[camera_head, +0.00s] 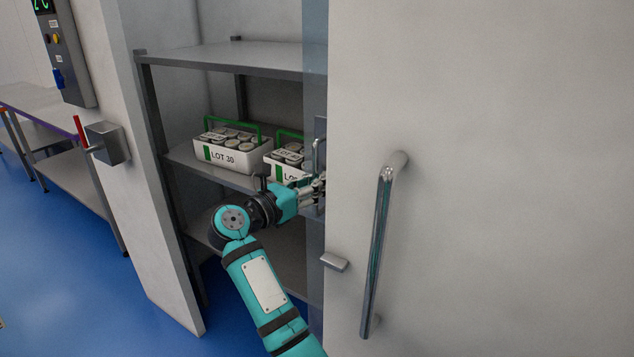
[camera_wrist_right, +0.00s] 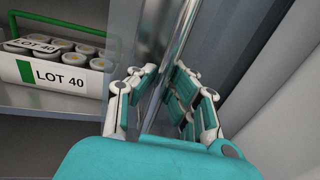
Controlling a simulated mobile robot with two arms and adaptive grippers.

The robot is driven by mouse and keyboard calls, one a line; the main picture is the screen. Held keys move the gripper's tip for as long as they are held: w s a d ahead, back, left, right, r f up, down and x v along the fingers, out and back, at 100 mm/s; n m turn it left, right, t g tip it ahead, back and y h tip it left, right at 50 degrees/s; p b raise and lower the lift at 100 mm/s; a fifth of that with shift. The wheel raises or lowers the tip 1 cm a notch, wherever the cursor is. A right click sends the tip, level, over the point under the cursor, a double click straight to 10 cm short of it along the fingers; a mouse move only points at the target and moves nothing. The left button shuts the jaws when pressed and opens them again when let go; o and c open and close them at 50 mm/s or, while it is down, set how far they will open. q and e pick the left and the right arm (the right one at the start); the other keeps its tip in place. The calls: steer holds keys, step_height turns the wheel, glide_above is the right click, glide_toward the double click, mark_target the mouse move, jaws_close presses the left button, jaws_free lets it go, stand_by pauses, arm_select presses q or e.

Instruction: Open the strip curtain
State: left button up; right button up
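The strip curtain (camera_head: 315,38) is a narrow bluish translucent band at the right side of the cold-room opening, beside the large pale door. The opening to its left is clear, with the shelves in plain sight. A metal pull handle (camera_head: 319,150) stands upright on the curtain; it also shows as a shiny bar in the right wrist view (camera_wrist_right: 185,32). My right gripper (camera_head: 316,188) is at the lower part of this handle. In the right wrist view its fingers (camera_wrist_right: 164,98) lie on both sides of the bar, apparently closed on it. My left gripper is not in view.
White carrier LOT 30 (camera_head: 232,157) and carrier LOT 40 (camera_wrist_right: 55,75), with green handles, stand on the middle shelf (camera_head: 183,158). The pale door (camera_head: 480,150) with a long bar handle (camera_head: 376,250) fills the right. A metal table (camera_head: 75,175) stands at left.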

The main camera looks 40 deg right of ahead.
mark_target(316, 143)
steer(key=o, duration=0.4)
steer(key=shift+s+r, duration=0.2)
steer(key=shift+d, duration=0.15)
step_height(316, 143, up, 10)
steer(key=shift+f, duration=0.1)
stand_by(0.4)
